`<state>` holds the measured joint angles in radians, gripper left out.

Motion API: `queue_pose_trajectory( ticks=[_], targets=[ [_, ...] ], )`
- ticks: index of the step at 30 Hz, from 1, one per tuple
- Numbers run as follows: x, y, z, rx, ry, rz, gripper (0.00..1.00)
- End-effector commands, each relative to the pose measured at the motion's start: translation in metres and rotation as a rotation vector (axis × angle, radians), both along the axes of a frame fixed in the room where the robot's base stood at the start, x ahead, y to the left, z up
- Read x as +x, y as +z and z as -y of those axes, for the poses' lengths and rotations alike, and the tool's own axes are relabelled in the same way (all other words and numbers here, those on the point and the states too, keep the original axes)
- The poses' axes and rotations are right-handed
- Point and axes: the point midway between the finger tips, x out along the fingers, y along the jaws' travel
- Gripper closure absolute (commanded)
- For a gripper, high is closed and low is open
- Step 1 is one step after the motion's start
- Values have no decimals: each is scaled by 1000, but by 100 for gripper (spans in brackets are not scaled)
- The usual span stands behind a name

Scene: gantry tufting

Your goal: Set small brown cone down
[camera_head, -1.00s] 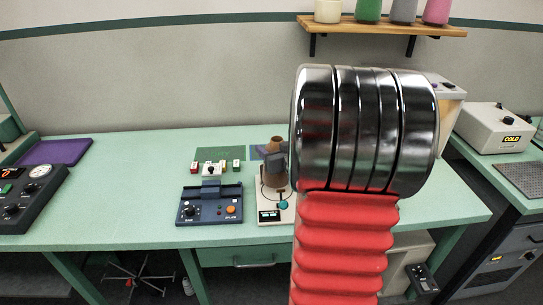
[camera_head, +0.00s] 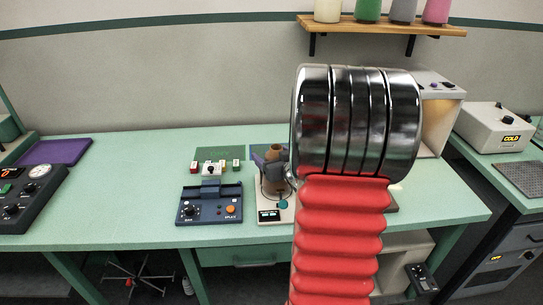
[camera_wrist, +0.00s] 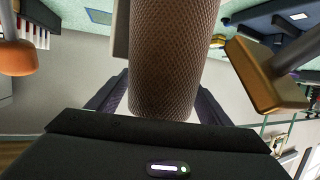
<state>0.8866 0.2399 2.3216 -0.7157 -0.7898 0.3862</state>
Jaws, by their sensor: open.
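The small brown cone (camera_wrist: 172,60) fills the upper middle of the wrist view, textured and close to the camera. My gripper (camera_wrist: 160,100) is open, with a dark finger on each side of the cone. I cannot tell whether a finger still touches it. In the head view the brown cone (camera_head: 274,151) shows above and below my gripper (camera_head: 272,166), over a pale device (camera_head: 275,218) with a small display. The cone looks upright there. Its base contact is unclear, and my arm hides the area to the right.
A blue control box (camera_head: 209,204) stands left of the pale device, with small labelled items behind it. An orange-brown block (camera_wrist: 262,75) is close on the right in the wrist view.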

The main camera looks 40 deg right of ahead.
Motion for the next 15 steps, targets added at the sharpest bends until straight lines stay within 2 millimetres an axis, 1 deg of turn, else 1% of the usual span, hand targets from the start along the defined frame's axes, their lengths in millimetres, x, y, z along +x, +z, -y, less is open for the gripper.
queue_pose_trajectory(
  ticks=[8, 11, 15],
  targets=[
    [-2, 2, -1, -1, 0, 0, 28],
    [-8, 4, -3, -2, -1, 0, 28],
    [-21, 9, -8, -2, -2, 0, 28]
  ],
)
